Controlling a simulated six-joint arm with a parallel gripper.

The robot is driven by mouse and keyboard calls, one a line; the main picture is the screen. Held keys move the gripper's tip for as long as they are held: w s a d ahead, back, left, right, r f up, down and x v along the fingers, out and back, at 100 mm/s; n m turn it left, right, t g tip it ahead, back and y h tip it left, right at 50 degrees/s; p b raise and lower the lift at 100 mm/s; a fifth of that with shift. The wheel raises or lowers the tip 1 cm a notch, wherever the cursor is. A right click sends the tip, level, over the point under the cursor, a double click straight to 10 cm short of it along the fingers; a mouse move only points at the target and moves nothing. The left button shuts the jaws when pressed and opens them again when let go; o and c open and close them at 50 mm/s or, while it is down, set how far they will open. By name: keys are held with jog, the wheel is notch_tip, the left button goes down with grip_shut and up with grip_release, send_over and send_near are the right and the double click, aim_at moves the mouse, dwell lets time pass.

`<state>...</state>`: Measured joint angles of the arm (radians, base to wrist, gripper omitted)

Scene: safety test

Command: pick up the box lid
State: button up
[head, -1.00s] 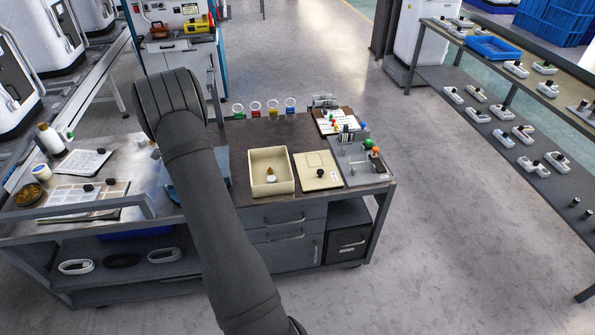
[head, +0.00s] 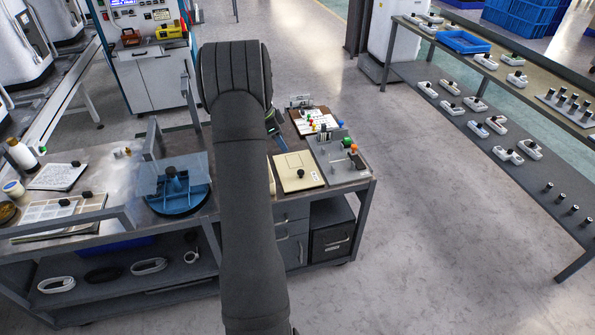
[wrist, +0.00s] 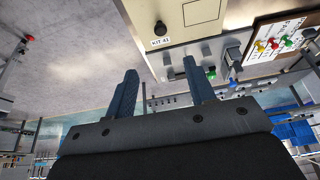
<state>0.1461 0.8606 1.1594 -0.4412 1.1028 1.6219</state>
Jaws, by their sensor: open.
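The box lid (head: 298,172) is a flat cream plate with a black knob, lying on the bench right of my arm in the head view. The cream open box (head: 271,178) shows only as a sliver beside my arm, which hides the rest. My gripper (wrist: 160,88) is open and empty in the wrist view, its two fingers wide apart and clear of the lid. In the head view my arm mostly hides it.
A grey fixture with coloured knobs (head: 342,160) and a clipboard (head: 314,121) stand close to the lid. A blue round fixture with a clear plate (head: 178,190) is left of my arm. A shelf rack (head: 500,110) stands at the right, across open floor.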

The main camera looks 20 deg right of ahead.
send_near(301, 171)
jog(key=x, duration=0.3)
jog(key=shift+a+f, duration=0.1)
jog(key=shift+a, duration=0.15)
jog(key=shift+x, duration=2.75)
jog(key=shift+d, duration=0.2)
grip_shut()
jog(key=shift+r, duration=0.25)
